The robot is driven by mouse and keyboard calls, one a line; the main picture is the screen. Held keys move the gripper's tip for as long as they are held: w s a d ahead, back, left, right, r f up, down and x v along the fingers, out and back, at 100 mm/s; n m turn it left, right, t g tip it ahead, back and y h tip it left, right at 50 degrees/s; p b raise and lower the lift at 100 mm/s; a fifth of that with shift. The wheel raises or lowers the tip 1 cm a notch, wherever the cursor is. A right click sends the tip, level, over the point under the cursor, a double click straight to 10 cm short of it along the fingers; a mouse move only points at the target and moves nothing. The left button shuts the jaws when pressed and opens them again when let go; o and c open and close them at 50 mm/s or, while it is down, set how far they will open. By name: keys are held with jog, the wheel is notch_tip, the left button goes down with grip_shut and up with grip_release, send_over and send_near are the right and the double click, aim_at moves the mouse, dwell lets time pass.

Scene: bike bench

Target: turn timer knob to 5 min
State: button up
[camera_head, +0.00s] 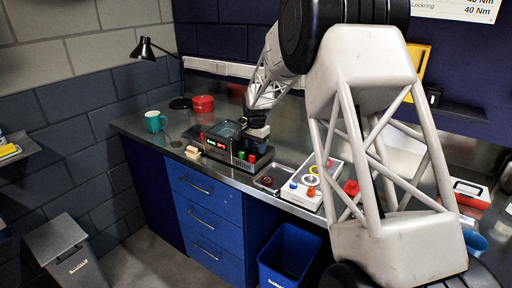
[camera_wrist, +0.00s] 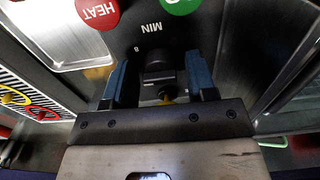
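The timer device (camera_head: 222,149) stands on the bench, with a red-lit display and red and green buttons on its front. In the wrist view its dark panel shows a red HEAT button (camera_wrist: 98,10), a green button (camera_wrist: 180,4), and the upside-down marking MIN. The black timer knob (camera_wrist: 160,68) is between the fingers of my gripper (camera_wrist: 160,90). The blue fingers are apart, with a gap visible on each side of the knob. A small yellow mark shows just below the knob. The pointer setting cannot be read. In the head view my gripper (camera_head: 256,134) hides the knob.
Right of the device are a metal tray (camera_head: 268,181) and a white box with coloured buttons (camera_head: 309,184). A teal mug (camera_head: 155,121), a red container (camera_head: 203,103) and a black lamp (camera_head: 146,49) are to the left. Wooden blocks (camera_head: 193,152) lie near the front edge.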

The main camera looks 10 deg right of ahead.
aim_at(256, 146)
jog(key=c, duration=0.7)
jog(key=shift+n, duration=0.5)
jog(key=o, duration=0.9)
jog(key=shift+r, duration=3.9)
